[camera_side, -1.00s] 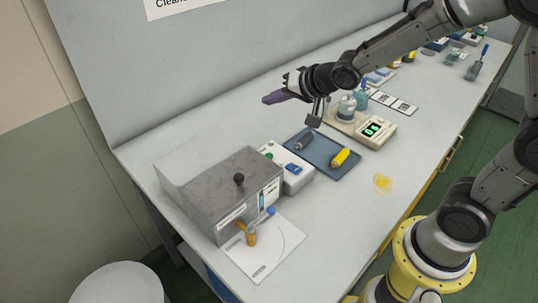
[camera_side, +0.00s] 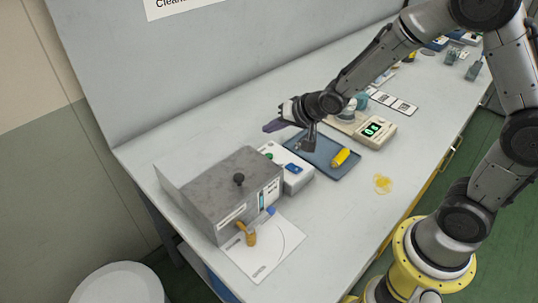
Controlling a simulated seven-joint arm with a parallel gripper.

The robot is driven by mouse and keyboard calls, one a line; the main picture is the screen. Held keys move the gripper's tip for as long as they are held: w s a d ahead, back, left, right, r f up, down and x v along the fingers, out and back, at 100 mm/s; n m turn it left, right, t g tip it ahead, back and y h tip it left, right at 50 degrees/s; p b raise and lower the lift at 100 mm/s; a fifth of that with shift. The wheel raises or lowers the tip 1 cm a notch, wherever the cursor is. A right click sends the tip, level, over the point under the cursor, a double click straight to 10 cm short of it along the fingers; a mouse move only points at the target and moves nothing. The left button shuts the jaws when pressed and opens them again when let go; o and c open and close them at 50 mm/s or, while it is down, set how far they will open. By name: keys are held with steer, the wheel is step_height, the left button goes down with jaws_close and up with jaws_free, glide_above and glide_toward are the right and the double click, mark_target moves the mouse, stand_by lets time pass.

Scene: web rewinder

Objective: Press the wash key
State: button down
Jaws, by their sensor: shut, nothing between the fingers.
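A white box (camera_side: 299,178) stands against the right side of a grey metal unit (camera_side: 213,187). A blue key (camera_side: 292,168) is on top of the box, with a green button (camera_side: 268,156) farther back. The key labels are too small to read, so I cannot tell which one is the wash key. My gripper (camera_side: 269,127) is shut and empty, its dark fingers pointing left above the bench behind the box. It touches neither the box nor its keys. My wrist partly covers the blue tray.
The blue tray (camera_side: 322,163) holds a yellow cylinder (camera_side: 340,157) beside the box. A scale (camera_side: 376,131) with a lit green display stands farther right. A black knob (camera_side: 238,179) rises from the grey unit. A yellow spill (camera_side: 382,183) lies on the bench (camera_side: 330,215).

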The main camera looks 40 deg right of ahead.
steer(key=shift+f, duration=3.3)
steer(key=shift+f, duration=0.15)
steer(key=shift+f, duration=0.25)
steer(key=shift+f, duration=0.4)
steer(key=shift+r, duration=0.8)
steer(key=shift+r, duration=0.1)
steer(key=shift+r, duration=2.4)
